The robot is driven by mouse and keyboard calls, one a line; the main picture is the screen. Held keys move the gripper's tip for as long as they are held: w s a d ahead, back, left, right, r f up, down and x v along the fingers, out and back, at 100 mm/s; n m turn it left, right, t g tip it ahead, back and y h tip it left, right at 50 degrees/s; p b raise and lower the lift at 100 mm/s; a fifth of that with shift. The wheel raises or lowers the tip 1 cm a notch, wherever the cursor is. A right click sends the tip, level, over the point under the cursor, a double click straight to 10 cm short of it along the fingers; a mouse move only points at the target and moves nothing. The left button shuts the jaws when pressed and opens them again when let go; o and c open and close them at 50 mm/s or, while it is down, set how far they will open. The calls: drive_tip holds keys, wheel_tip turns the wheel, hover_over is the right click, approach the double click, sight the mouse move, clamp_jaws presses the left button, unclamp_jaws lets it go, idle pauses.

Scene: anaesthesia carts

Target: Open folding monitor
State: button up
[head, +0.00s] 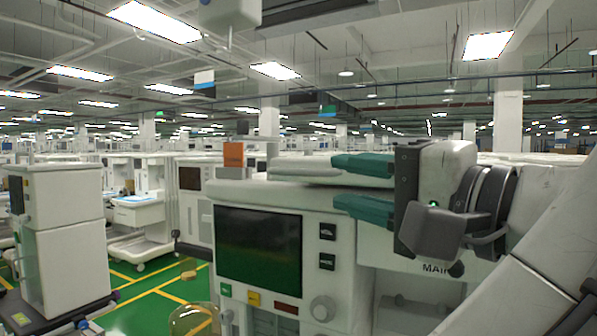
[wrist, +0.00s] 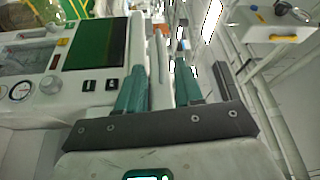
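A flat white slab (head: 300,168), which looks like the folded monitor, lies level on top of the white anaesthesia cart (head: 340,228). My gripper (head: 334,181) comes in from the right at the height of the cart's top edge. Its teal fingers are apart, one above the other, with the upper one overlapping the slab. In the wrist view, my gripper (wrist: 160,68) has a pale strip (wrist: 157,58) between its fingers, with gaps visible beside it. I cannot tell whether either finger touches it. The slab's right end is hidden behind my gripper.
The cart front carries a dark built-in screen (head: 258,248) and a grey knob (head: 322,308). An orange box (head: 233,154) stands at the cart's back left. Another white cart (head: 62,230) stands left, with green floor between. A white unit (head: 229,12) hangs overhead.

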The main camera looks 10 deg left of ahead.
sight(303, 174)
drive_tip(key=p+x, duration=0.2)
drive_tip(key=x, duration=0.7)
drive_tip(key=shift+w+a, duration=0.25)
drive_tip(key=shift+a, duration=0.05)
drive_tip(key=shift+c, duration=0.3)
clamp_jaws()
